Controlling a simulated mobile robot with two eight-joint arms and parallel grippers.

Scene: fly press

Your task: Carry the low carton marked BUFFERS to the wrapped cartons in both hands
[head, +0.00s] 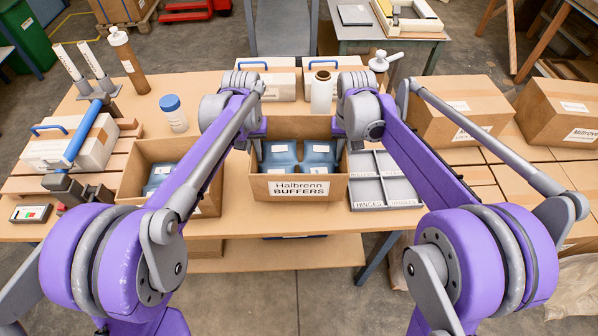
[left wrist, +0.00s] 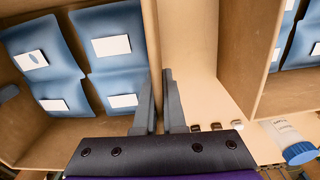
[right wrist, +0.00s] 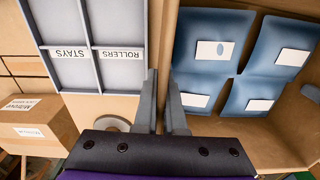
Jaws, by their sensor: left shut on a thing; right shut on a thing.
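The low carton marked BUFFERS (head: 299,189) sits on the bench in front of me, open at the top, with blue packs (head: 318,153) inside. My left gripper (head: 257,150) is shut on its left wall; the wall shows between the fingers in the left wrist view (left wrist: 159,100). My right gripper (head: 343,148) is shut on its right wall, also seen between the fingers in the right wrist view (right wrist: 163,100). Closed brown cartons stand at the right, one nearer (head: 463,110) and one farther right (head: 558,110); I cannot tell whether they are wrapped.
Another open carton (head: 207,209) with blue packs stands to the left. A grey divided tray (head: 385,178) lies close on the right. A blue-lidded jar (head: 174,113) stands at left.

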